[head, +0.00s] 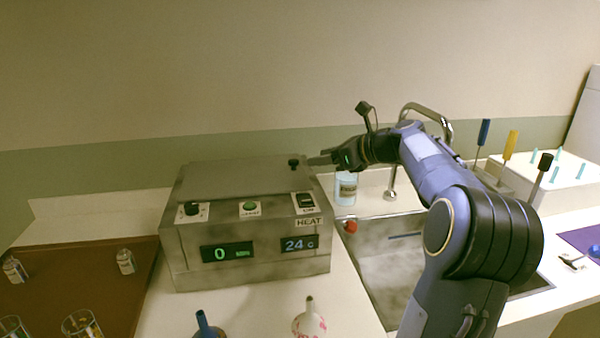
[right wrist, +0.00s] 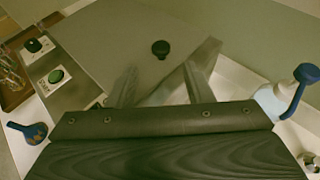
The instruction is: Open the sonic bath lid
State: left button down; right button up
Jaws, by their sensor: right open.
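The sonic bath (head: 252,262) is a grey metal box on the counter. Its flat lid (head: 232,175) lies shut on top. A small black knob (head: 293,162) stands on the lid near its right edge; it also shows in the right wrist view (right wrist: 160,48). My right gripper (head: 320,160) is beside the knob on its right, at about the lid's height. In the right wrist view its two fingers (right wrist: 163,82) are spread, with the knob beyond their tips and nothing visibly held. My left gripper is not in view.
A sink (head: 385,265) with a tall faucet (head: 430,112) lies right of the bath, partly behind my right arm. A pale blue bottle (head: 346,190) stands near the gripper. Bottles and glasses sit on a brown tray (head: 95,262) at left. Two flasks stand in front.

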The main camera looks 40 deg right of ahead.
aim_at(294, 161)
jog(key=x, duration=0.7)
jog(key=shift+w, duration=0.25)
jog(key=shift+a, duration=0.1)
grip_shut()
